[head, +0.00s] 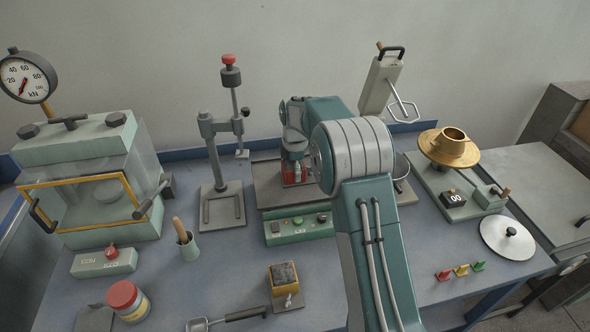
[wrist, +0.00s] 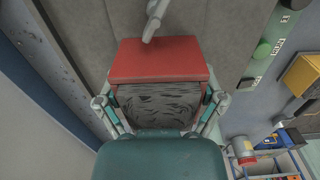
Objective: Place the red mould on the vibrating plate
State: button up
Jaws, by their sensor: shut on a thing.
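The red mould (head: 296,177) shows in the head view over the grey vibrating plate (head: 264,197), partly hidden by my arm. In the wrist view the red mould (wrist: 160,62) has a red wall and a dark, streaked face. My gripper (wrist: 160,104) is shut on it, with one finger at each side. Behind it, the bare grey vibrating plate (wrist: 88,35) spreads to both sides of the mould. I cannot tell whether the mould touches the plate. The plate's green control box (head: 300,229) stands along its front edge.
A grey stand with a red knob (head: 229,62) rises left of the plate. The flow table with a brass disc (head: 449,150) stands to the right. A yellow mould (head: 285,276), scoop (head: 225,319) and red-lidded jar (head: 127,300) lie nearer the front.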

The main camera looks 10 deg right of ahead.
jog(key=o, duration=1)
jog(key=shift+f, duration=0.1)
